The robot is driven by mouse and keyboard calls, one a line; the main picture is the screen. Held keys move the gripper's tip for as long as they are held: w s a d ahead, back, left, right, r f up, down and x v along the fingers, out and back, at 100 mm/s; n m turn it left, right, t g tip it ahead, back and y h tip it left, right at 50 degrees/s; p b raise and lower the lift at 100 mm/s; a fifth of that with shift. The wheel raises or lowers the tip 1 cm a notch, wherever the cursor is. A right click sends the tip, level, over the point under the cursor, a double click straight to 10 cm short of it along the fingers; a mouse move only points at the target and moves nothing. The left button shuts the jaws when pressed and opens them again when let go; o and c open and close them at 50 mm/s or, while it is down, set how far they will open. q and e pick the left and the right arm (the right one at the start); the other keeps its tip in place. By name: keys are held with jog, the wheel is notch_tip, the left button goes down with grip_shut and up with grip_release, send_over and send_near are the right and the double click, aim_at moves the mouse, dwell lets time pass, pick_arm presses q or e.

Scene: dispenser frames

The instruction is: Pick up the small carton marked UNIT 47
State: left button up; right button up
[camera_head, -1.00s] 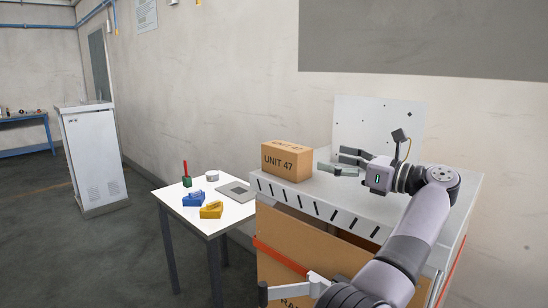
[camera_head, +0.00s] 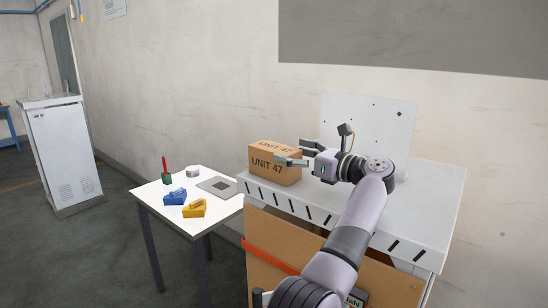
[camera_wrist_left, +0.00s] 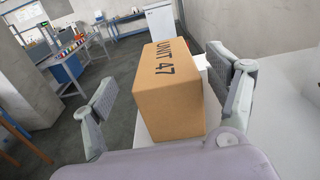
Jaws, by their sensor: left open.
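The small brown carton marked UNIT 47 (camera_head: 262,172) sits upright at the left end of a white worktop, its lettering on the front and top. My left gripper (camera_head: 292,153) is open at the carton's right end, one finger along the near side and the other towards the far side. In the left wrist view the carton (camera_wrist_left: 168,108) stands between the two spread fingers of the left gripper (camera_wrist_left: 162,72). I cannot tell whether either finger touches it. Only a dark fingertip of my right gripper (camera_head: 258,297) shows at the bottom edge of the head view.
The white worktop (camera_head: 430,195) has slots along its front and an upright white panel (camera_head: 370,122) behind. A lower white table (camera_head: 150,195) at left holds a blue (camera_head: 174,197) and a yellow (camera_head: 196,208) item. A large brown box (camera_head: 270,235) is below the worktop.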

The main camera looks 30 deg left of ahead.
aim_at(279, 148)
pick_arm(q)
jog(key=shift+a, duration=0.15)
jog(key=shift+w+a+r+p, duration=0.1)
jog(key=shift+a+r+p, duration=0.05)
jog(key=shift+a+p, duration=0.2)
jog(key=a+p, duration=0.1)
jog(key=a, duration=0.1)
jog(key=a+p, duration=0.1)
jog(key=shift+w+a+f, duration=0.2)
jog(key=shift+w+a, duration=0.15)
jog(key=shift+w, duration=0.05)
jog(key=shift+a+f, duration=0.15)
jog(key=shift+a, duration=0.25)
jog(key=shift+d, duration=0.2)
jog(key=shift+c, duration=1.3)
jog(key=c, duration=1)
jog(key=shift+c, duration=1.3)
pick_arm(e)
jog(key=shift+a+r, duration=0.25)
jog(key=shift+r, duration=0.55)
jog(key=shift+a+r, duration=0.2)
jog(key=shift+r, duration=0.55)
